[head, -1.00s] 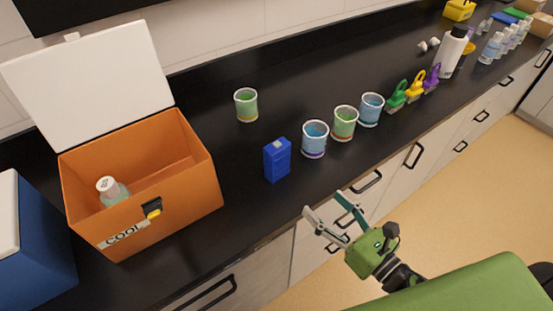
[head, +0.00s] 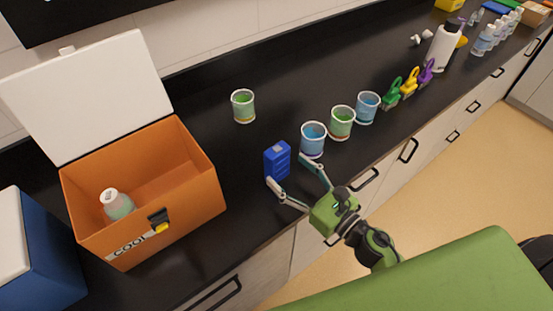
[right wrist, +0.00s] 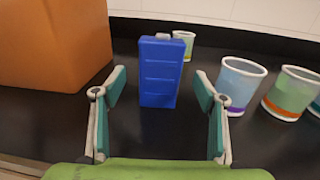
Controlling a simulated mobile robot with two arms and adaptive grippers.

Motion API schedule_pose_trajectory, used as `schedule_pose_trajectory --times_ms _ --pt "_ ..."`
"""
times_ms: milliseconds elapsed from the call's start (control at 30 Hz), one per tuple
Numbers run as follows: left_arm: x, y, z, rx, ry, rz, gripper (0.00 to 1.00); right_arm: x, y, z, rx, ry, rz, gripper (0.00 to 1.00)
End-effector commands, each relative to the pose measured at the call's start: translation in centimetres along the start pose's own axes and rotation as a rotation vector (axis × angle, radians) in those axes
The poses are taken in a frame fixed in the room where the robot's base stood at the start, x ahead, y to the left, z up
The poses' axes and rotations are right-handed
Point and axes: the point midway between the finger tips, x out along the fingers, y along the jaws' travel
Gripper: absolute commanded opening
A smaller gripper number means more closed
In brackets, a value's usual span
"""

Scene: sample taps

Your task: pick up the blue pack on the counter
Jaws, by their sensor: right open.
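The blue pack (head: 277,161) stands upright on the black counter (head: 215,190), to the right of the orange box. In the right wrist view the blue pack (right wrist: 161,72) is ahead of my right gripper, between the lines of its two fingers. My right gripper (head: 289,169) is open and empty at the counter's front edge, its fingertips close to the pack. In the right wrist view both fingers of the gripper (right wrist: 160,88) are spread wide, with the pack beyond the tips. Whether a finger touches the pack cannot be told. My left gripper is not in view.
An orange box (head: 190,205) with its white lid open holds a bottle (head: 117,204). A blue cup (head: 313,140) stands close right of the pack, near a gripper finger. A green cup (head: 341,123), another blue cup (head: 366,107) and clips (head: 409,82) stand farther right.

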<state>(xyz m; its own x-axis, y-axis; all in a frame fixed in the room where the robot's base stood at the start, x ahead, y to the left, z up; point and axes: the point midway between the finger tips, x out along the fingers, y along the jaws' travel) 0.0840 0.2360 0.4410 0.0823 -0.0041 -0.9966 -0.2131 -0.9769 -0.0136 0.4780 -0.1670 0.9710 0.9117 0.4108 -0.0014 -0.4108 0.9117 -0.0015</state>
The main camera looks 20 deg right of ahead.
Motion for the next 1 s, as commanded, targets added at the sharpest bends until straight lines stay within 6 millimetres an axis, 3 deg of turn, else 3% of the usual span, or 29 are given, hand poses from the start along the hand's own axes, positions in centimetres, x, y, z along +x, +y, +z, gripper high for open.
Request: schedule_pose_trajectory --times_ms 500,767,967,1000 --pt "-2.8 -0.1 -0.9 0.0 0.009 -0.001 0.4 5.2 0.0 0.0 0.001 -0.001 0.0 0.65" --pt "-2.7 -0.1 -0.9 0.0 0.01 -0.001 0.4 5.4 0.0 -0.3 0.001 0.001 0.0 0.65" --pt "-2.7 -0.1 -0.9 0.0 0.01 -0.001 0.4 5.3 0.0 -0.2 0.001 0.0 0.0 0.19" --pt "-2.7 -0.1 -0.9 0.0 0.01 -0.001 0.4 5.3 0.0 -0.2 0.001 0.0 0.0 0.18"
